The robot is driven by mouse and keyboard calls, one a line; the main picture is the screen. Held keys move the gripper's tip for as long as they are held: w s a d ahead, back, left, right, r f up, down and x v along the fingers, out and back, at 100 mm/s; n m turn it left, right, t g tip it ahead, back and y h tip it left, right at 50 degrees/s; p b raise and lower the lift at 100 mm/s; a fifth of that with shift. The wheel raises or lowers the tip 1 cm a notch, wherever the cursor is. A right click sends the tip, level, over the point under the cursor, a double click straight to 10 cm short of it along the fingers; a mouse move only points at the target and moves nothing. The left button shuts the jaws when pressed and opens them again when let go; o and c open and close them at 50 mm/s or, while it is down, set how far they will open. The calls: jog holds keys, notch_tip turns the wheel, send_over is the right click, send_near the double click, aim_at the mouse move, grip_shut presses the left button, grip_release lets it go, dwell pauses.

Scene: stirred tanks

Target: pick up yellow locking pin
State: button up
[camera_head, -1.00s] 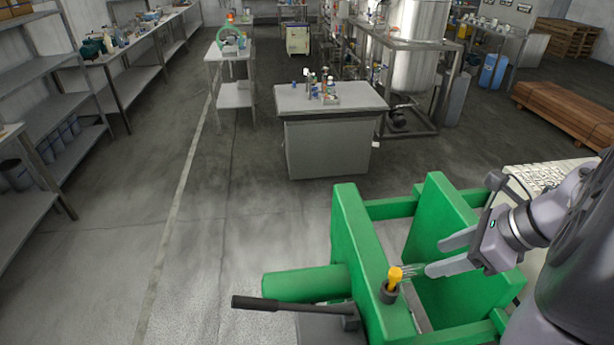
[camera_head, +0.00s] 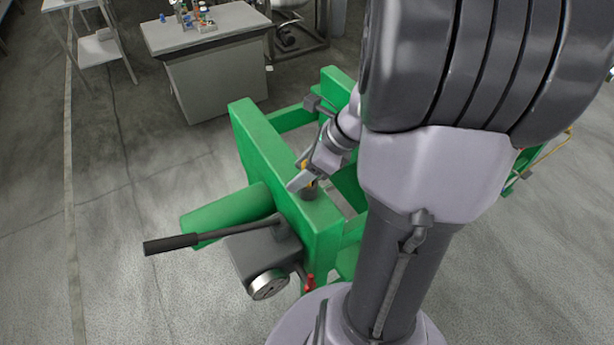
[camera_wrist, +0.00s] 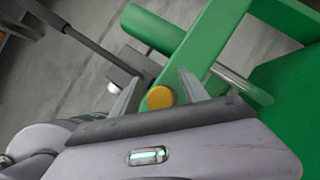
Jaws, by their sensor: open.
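The yellow locking pin (camera_wrist: 160,97) shows its round yellow head between my two fingers in the wrist view. In the head view only a sliver of the pin (camera_head: 304,164) shows, as my gripper covers most of it. It stands at a dark collar (camera_head: 309,191) on top of the green press frame (camera_head: 262,146). My gripper (camera_wrist: 157,92) is open, with one finger on each side of the pin head in the wrist view. My gripper (camera_head: 298,184) is close over the collar in the head view. I cannot tell whether the fingers touch the pin.
A pump lever with a black grip (camera_head: 170,244) sticks out left of the frame, above a grey block with a gauge (camera_head: 268,285). A small red knob (camera_head: 310,283) sits nearby. A grey workbench (camera_head: 215,75) with bottles stands behind. The floor at left is clear.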

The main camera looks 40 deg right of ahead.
jog(key=shift+r, duration=0.1)
grip_shut()
jog(key=shift+s, duration=0.1)
